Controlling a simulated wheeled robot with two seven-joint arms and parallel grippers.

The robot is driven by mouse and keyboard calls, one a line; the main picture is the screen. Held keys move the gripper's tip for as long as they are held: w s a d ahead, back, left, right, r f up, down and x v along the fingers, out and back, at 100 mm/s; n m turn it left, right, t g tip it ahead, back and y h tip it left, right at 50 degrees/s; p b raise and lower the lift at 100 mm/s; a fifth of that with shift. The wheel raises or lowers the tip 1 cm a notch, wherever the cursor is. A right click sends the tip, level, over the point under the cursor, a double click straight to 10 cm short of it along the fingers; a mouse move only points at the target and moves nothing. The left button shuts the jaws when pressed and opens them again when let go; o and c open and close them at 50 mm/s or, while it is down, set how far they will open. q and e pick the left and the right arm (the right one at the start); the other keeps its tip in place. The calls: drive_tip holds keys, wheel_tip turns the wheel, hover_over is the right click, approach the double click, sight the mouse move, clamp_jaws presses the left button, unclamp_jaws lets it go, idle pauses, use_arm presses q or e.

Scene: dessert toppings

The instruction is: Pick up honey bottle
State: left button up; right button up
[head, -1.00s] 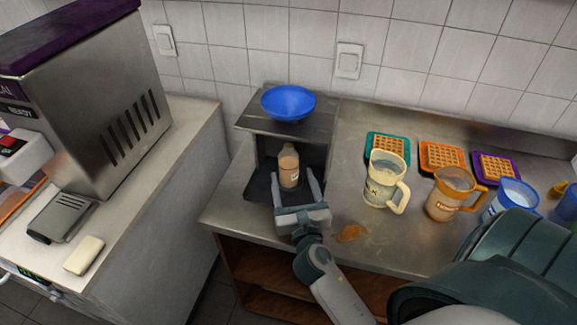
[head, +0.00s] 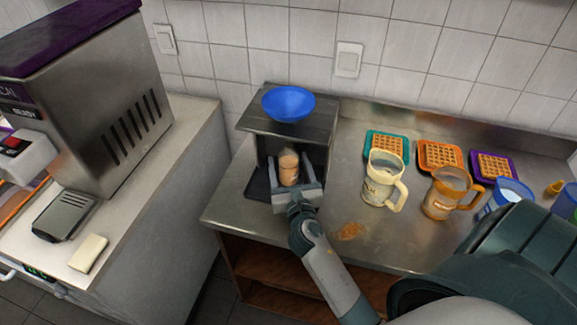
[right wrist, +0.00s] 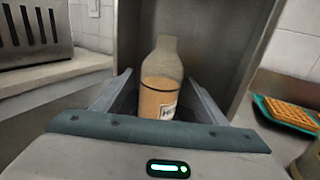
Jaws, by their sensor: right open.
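The honey bottle (head: 288,168) stands upright on the dark base of the shelf unit, under its top shelf. My right gripper (head: 288,170) is open, with one finger on each side of the bottle. In the right wrist view the fingers (right wrist: 158,95) flank the bottle, with a gap visible at each side. The bottle's bottom is hidden behind the gripper body. My left gripper is not in view.
The shelf unit (head: 262,125) carries a blue bowl (head: 288,103) on top. To the right stand a cream mug (head: 382,180) and an amber mug (head: 446,193). Waffles on coloured trays lie behind them.

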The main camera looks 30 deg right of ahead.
drive_tip(key=shift+w+d, duration=0.1)
drive_tip(key=shift+w, duration=0.15)
drive_tip(key=c, duration=1.4)
drive_tip(key=shift+r, duration=0.1)
